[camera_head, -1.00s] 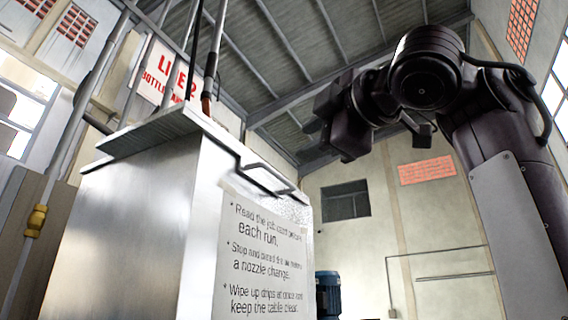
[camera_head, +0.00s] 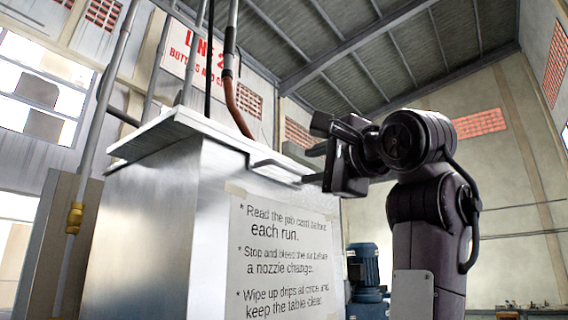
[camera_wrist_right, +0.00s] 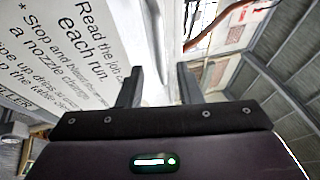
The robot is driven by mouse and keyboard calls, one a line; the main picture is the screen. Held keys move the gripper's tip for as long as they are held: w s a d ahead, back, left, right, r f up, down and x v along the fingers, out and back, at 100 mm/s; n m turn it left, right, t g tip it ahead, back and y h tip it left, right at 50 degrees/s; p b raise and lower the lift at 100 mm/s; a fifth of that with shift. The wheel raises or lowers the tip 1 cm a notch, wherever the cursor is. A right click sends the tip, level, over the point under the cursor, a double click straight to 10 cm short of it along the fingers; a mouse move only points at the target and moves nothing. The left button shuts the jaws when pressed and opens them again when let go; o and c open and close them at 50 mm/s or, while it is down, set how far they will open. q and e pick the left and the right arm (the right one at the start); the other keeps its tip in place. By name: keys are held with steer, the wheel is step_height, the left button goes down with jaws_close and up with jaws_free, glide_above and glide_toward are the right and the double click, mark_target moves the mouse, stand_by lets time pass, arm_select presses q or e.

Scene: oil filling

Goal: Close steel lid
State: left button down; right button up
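The steel lid (camera_head: 165,128) is a flat slab across the top of the steel box (camera_head: 150,215). It juts past the box's left side; from this low view I cannot tell whether it is fully shut. A bar handle (camera_head: 275,163) sticks out at its right front edge. My right gripper (camera_head: 314,163) is beside the handle's right end. In the right wrist view its two fingers (camera_wrist_right: 160,75) are apart, with a pale edge and a dark bar between or beyond them. I cannot tell if they touch the handle. My left gripper is out of view.
A notice (camera_head: 285,260) is on the box front. Pipes and a brown hose (camera_head: 238,108) rise behind the lid. A thin pipe with a brass fitting (camera_head: 75,217) stands at left. A blue motor (camera_head: 364,268) is behind, right of the box.

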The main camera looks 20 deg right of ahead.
mark_target(293, 170)
steer(key=p+x, duration=0.4)
steer(key=x, duration=0.3)
steer(key=shift+w+p, duration=0.25)
steer(key=shift+p, duration=0.15)
steer(key=shift+a, duration=0.1)
steer(key=shift+s+a, duration=0.1)
jaws_close()
